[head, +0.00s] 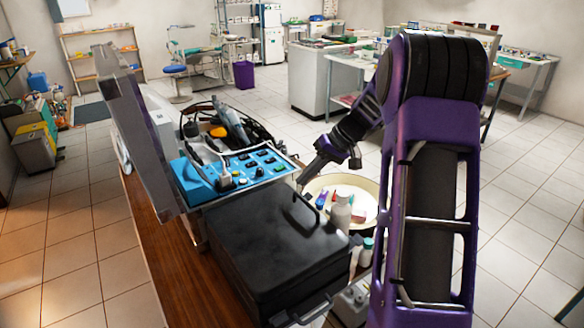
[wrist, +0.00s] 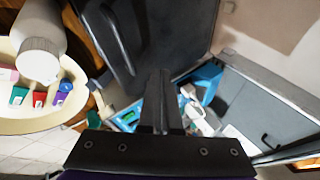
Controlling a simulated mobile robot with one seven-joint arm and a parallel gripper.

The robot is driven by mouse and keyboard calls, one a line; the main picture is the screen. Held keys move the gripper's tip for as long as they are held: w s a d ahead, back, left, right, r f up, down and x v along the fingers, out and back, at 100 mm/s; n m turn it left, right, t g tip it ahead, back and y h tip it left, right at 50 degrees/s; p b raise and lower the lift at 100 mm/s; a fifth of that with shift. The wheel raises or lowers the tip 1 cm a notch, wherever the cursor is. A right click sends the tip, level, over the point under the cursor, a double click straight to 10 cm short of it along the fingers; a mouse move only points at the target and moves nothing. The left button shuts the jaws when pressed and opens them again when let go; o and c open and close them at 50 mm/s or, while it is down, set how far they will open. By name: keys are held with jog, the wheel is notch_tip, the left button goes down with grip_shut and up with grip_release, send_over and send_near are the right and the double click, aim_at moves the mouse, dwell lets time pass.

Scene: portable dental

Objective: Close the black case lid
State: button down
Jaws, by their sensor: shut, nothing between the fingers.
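The black case lid (head: 275,235) lies roughly level at the front centre in the head view, with a thin dark handle (head: 305,208) at its right edge. Whether it is fully seated is hard to tell. In the wrist view the black lid (wrist: 170,25) fills the upper middle, its handle (wrist: 118,40) left of centre. My gripper (head: 301,186) is shut and empty, just beyond the lid's far right corner. In the wrist view its fingertips (wrist: 161,73) overlap the lid's edge; contact cannot be told.
Behind the lid, an open unit holds a blue control panel (head: 250,168), tools and cables, with a raised grey panel (head: 130,130) at left. A cream round tray (head: 370,190) with a white bottle (head: 341,212) and small coloured items stands to the right.

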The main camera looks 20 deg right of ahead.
aim_at(306, 202)
jog(key=f+y, duration=0.1)
jog(key=d+f+y, duration=0.2)
jog(key=f, duration=0.1)
jog(key=shift+w+m+g+b, duration=0.3)
jog(key=shift+m, duration=0.1)
jog(key=shift+w+d+f+b, duration=0.1)
jog(key=shift+d+f+b, duration=0.2)
jog(key=shift+f, duration=0.55)
jog(key=shift+w+d+f+b, duration=0.1)
jog(key=shift+d+f, duration=0.25)
jog(key=shift+f, duration=0.45)
jog(key=shift+s+f, duration=0.1)
